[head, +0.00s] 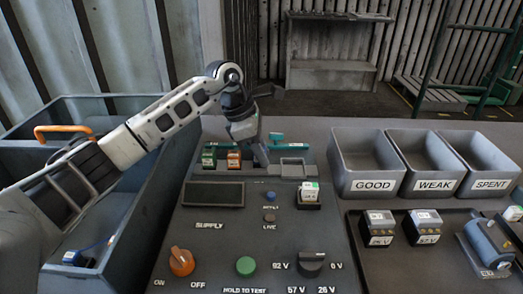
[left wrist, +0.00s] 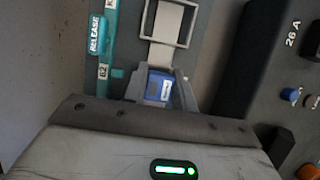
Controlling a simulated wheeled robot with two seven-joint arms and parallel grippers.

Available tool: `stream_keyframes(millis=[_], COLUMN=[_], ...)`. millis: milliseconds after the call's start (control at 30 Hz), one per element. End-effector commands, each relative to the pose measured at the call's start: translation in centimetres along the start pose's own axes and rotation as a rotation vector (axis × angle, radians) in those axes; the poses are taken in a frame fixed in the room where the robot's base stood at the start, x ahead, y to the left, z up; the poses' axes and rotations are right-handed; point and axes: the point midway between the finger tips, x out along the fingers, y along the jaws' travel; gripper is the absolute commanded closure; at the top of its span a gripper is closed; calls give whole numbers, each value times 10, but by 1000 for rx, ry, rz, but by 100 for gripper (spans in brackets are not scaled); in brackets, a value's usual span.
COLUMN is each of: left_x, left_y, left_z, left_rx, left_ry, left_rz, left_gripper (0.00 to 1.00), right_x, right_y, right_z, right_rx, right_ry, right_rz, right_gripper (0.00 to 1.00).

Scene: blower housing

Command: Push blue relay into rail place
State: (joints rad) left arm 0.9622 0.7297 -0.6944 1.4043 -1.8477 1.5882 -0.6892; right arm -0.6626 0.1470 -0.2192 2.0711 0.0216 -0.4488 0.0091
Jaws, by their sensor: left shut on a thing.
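My left gripper (head: 260,160) reaches down over the rail (head: 290,172) at the back of the panel. In the left wrist view the gripper (left wrist: 159,82) is shut on the blue relay (left wrist: 158,88), which has a white label and sits between the two grey fingers. The relay's underside is hidden, so I cannot tell how deep it sits in its place. In the head view the gripper hides the relay. A green relay (head: 209,158) and an orange relay (head: 233,159) stand in the rail just left of the gripper. My right gripper is not in view.
An empty grey frame (left wrist: 173,22) lies beyond the relay, beside a teal RELEASE lever (left wrist: 98,35). The panel carries an orange knob (head: 181,262), a green button (head: 245,265) and a meter block (head: 308,194). Bins marked GOOD (head: 372,186), WEAK and SPENT stand at right.

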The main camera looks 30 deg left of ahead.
Motion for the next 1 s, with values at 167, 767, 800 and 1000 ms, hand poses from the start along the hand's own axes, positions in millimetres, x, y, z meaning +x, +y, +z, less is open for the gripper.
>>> stream_keyframes(millis=[167, 767, 800, 1000], left_x=[0, 10, 11, 14], left_y=[0, 0, 0, 0], left_z=[0, -4, -5, -6], left_rx=[0, 0, 0, 0], left_ry=[0, 0, 0, 0], left_rz=[0, 0, 0, 0], left_gripper=[87, 87, 87, 70], right_x=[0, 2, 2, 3], right_y=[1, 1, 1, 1], right_z=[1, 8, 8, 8], right_rx=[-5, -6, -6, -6], right_ry=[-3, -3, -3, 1], right_rz=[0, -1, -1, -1], right_gripper=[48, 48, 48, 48])
